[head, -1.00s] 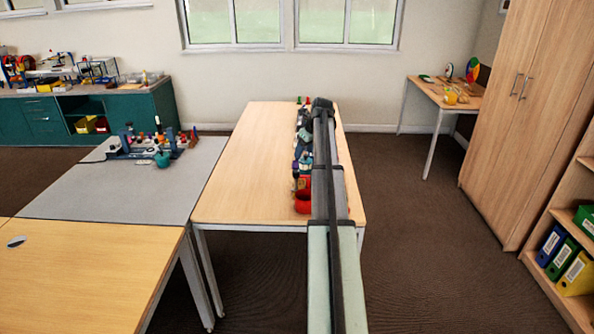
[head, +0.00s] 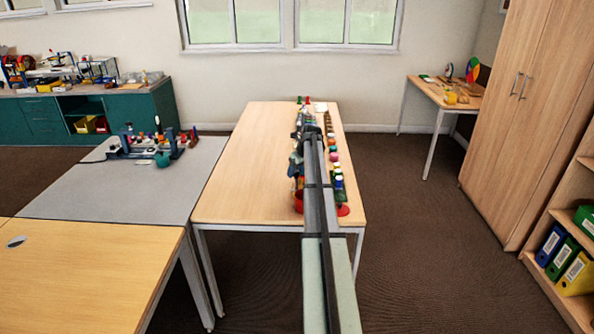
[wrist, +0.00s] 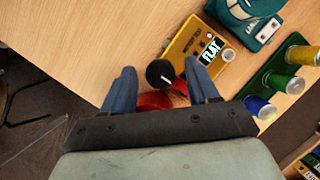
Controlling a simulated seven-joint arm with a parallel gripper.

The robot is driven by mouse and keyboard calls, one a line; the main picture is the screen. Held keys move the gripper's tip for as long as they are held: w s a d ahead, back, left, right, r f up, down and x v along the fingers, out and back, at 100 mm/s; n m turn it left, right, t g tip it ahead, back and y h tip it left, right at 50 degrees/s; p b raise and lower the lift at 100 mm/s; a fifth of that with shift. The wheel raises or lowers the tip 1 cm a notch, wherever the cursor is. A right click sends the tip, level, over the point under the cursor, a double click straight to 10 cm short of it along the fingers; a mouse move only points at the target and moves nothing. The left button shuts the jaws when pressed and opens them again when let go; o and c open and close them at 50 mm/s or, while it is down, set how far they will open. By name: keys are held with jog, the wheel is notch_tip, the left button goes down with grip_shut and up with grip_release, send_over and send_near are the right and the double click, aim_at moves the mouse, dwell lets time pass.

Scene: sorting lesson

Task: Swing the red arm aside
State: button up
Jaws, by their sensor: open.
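In the wrist view my gripper (wrist: 159,68) is open, with its two blue-grey fingers on either side of a round black knob (wrist: 160,73). A red part (wrist: 158,99) shows below the knob, between the fingers; most of it is hidden, and I cannot tell whether it is the red arm. Whether the fingers touch the knob is unclear. In the head view my arm covers the middle of the red part, and red shows on both its sides, at the right (head: 344,210) and the left. My fingers are not distinct there.
A yellow box (wrist: 187,50) reading "FLAT" and a teal device (wrist: 247,16) sit beyond the knob. A green rack (wrist: 283,68) with coloured cylinders stands at the right. The left half of the wooden table (head: 240,165) is clear. A grey table (head: 110,190) stands to the left.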

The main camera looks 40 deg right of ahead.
jog(key=c, duration=1)
jog(key=shift+n, duration=0.3)
jog(key=n, duration=0.1)
jog(key=n+y, duration=0.1)
jog(key=n, duration=0.1)
jog(key=shift+w+d+n+y, duration=0.1)
jog(key=shift+d+n+y, duration=0.1)
jog(key=shift+n+y, duration=0.1)
jog(key=n, duration=0.2)
jog(key=n+g+y, duration=0.1)
jog(key=n, duration=0.1)
jog(key=shift+w+d+y, duration=0.1)
jog(key=shift+y, duration=0.2)
jog(key=n+g, duration=0.1)
jog(key=n, duration=0.1)
jog(key=n+y, duration=0.1)
jog(key=n, duration=0.2)
jog(key=shift+w+g, duration=0.1)
jog(key=shift+g, duration=0.3)
jog(key=n+g, duration=0.1)
jog(key=n, duration=0.3)
jog(key=shift+n+g, duration=0.3)
jog(key=shift+g, duration=0.1)
